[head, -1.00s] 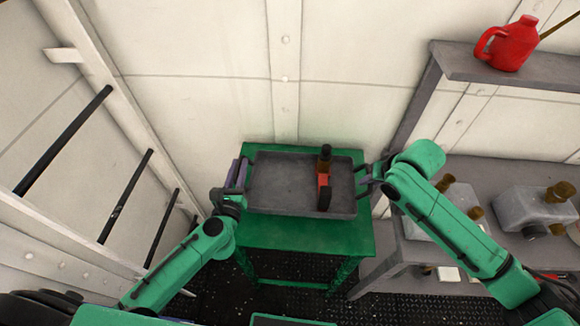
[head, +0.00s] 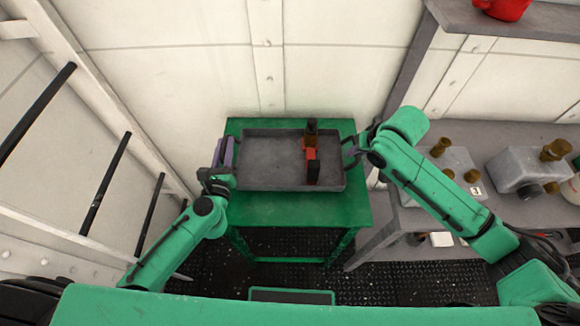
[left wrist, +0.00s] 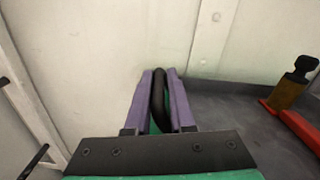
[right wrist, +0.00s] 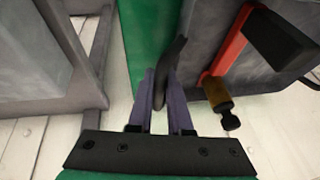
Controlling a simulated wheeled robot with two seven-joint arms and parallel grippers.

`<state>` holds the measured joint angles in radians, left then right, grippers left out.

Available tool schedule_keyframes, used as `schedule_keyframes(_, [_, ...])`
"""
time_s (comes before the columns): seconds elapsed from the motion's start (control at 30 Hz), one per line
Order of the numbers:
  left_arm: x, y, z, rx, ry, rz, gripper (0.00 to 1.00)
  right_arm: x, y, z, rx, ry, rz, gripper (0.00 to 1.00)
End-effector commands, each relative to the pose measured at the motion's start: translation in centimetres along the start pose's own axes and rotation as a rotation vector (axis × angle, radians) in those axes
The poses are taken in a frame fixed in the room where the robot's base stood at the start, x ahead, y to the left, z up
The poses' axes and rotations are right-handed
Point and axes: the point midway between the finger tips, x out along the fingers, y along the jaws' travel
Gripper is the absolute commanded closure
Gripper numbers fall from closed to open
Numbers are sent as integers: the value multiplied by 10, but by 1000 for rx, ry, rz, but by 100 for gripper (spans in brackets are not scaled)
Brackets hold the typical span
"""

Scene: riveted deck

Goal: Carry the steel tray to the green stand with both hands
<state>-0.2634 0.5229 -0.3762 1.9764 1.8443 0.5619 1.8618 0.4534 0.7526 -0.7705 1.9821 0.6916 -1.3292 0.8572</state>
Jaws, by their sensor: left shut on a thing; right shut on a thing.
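The grey steel tray (head: 270,178) is level over the top of the green stand (head: 290,209), with green showing behind and in front. I cannot tell whether it rests on the stand or hangs just above. My left gripper (head: 228,154) is shut on the tray's left handle, a dark bar (left wrist: 158,98) between purple fingers. My right gripper (head: 350,151) is shut on the right handle (right wrist: 168,75). On the tray's right half are a brown piece with a black top (head: 311,131) and a red and black piece (head: 311,158).
A grey bench (head: 450,205) with grey containers (head: 520,173) and brown caps stands to the right. A shelf (head: 500,27) above it holds a red can (head: 502,8), cut off by the frame. A rack with black bars (head: 108,182) is at left. A pale wall is behind.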

Motion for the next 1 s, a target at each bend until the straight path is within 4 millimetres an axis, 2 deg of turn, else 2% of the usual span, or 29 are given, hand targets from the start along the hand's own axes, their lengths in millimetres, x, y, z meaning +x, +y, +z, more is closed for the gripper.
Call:
schedule_keyframes(0.03, [1, 4, -9, 6, -4, 5, 100, 8, 5, 1, 2, 6, 8, 100])
schedule_keyframes(0.13, [1, 6, -18, 6, -4, 5, 100, 17, 7, 5, 2, 6, 8, 100])
schedule_keyframes(0.17, [0, 5, -14, 6, -1, 5, 67, 12, 6, 4, 2, 4, 9, 71])
schedule_keyframes(0.2, [0, 5, -12, 6, -1, 5, 52, 11, 6, 3, 2, 3, 8, 56])
schedule_keyframes(0.23, [0, 5, -12, 5, -1, 4, 48, 11, 5, 3, 2, 3, 7, 53])
schedule_keyframes(0.5, [0, 3, -12, 2, 0, 2, 48, 11, 3, 4, 1, 1, 3, 53])
schedule_keyframes(0.6, [-7, 3, -13, 2, 2, 1, 48, 11, 3, 4, 0, 1, 2, 53])
schedule_keyframes(0.67, [-17, 3, -14, 2, 4, 1, 48, 11, 3, 4, 0, 0, 2, 53])
schedule_keyframes(1.0, [-103, 4, -14, 5, 5, 3, 48, 11, 2, 5, 0, 0, 1, 53])
